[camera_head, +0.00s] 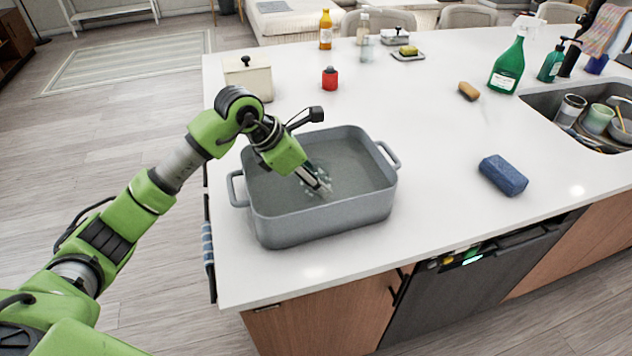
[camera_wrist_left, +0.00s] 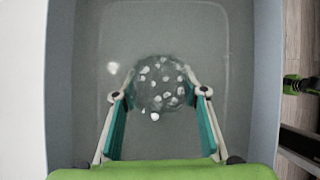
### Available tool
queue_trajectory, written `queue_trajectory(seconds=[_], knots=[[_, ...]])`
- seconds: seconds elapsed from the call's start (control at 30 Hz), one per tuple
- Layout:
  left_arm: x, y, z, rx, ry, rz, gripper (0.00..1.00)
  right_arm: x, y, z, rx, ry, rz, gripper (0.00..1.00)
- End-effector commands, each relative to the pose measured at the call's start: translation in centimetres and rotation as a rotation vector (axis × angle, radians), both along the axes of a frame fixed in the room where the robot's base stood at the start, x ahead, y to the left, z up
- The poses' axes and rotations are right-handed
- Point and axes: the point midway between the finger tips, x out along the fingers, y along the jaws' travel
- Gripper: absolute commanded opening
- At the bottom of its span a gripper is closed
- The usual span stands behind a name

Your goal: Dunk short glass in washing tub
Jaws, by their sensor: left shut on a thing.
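The grey washing tub (camera_head: 320,222) stands on the white island counter and holds water. My left gripper (camera_head: 318,184) reaches down into the tub. It is shut on the short glass (camera_head: 325,190), which is clear and faint, with pale glints. In the left wrist view the glass (camera_wrist_left: 160,84) is a round see-through shape with white specks between my two fingers (camera_wrist_left: 160,92). The glass is low in the tub, at the water; I cannot tell how deep it sits. My right gripper is not in view.
A blue sponge (camera_head: 503,175) lies right of the tub. Green bottle (camera_head: 507,66) and sink with dishes (camera_head: 598,120) are at right. Counter between tub and sponge is clear.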

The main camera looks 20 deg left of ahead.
Motion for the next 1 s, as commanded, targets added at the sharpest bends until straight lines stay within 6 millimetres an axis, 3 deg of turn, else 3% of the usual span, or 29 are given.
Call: queue_trajectory(seconds=[0.47, 1.0], knots=[[0.0, 0.0, 0.2, 0.0, -0.001, 0.001, 0.15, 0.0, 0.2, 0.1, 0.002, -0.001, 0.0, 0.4], [0.0, 0.0, 4.5, 0.0, -0.002, 0.0, 0.15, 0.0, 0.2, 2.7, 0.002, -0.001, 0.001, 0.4]])
